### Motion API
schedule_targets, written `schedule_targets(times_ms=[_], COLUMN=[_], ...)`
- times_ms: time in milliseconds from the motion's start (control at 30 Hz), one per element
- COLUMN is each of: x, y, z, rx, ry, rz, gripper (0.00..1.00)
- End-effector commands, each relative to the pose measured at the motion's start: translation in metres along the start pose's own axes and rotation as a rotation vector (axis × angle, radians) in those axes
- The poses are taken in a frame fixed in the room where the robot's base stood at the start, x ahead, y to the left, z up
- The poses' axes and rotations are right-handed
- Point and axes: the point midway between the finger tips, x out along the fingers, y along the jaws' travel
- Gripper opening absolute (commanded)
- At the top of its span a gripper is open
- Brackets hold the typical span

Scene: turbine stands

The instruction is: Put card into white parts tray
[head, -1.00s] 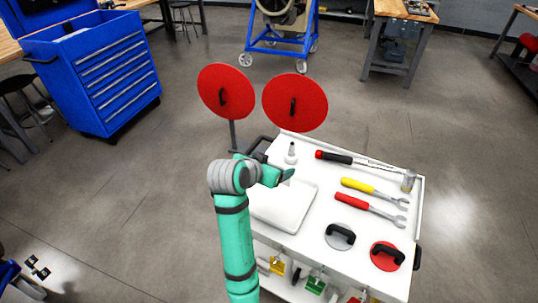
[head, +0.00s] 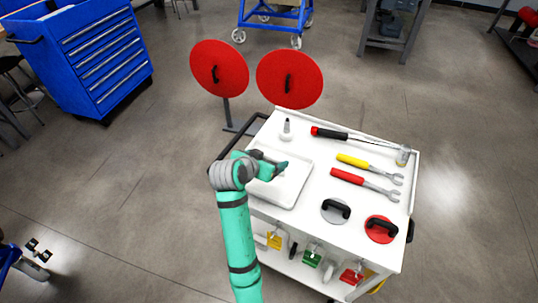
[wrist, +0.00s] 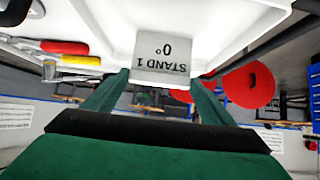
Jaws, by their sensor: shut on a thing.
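The card (wrist: 163,58), grey with "STAND 1 0°" printed on it, is between the fingers of my gripper (wrist: 165,84) in the wrist view, with the lettering upside down. My gripper is shut on it. In the head view my gripper (head: 282,168) is over the white parts tray (head: 287,197), and the card is hidden there. The tray is a shallow white tray at the left side of the white cart top; I see no parts in its visible area. Its white surface (wrist: 100,25) fills the upper wrist view behind the card. Whether the card touches the tray I cannot tell.
A small bottle (head: 287,134) stands behind the tray. Two red discs (head: 290,79) stand beyond.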

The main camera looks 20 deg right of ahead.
Motion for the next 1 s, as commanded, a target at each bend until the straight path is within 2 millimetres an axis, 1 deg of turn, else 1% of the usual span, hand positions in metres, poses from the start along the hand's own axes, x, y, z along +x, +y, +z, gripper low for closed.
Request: schedule_targets(times_ms=[467,867,900,967,1000], x=[0.0011,0.0049,0.0047,0.0047,0.0046], y=[0.0001,0.0002,0.0001,0.0001,0.0001], z=[0.0015,0.0067,0.0063,0.0062,0.0062], rx=[0.000,0.000,0.001,0.001,0.001], ry=[0.000,0.000,0.000,0.000,0.000], rz=[0.000,0.000,0.000,0.000,0.000], gripper=[0.56,0.56,0.87,0.99,0.99])
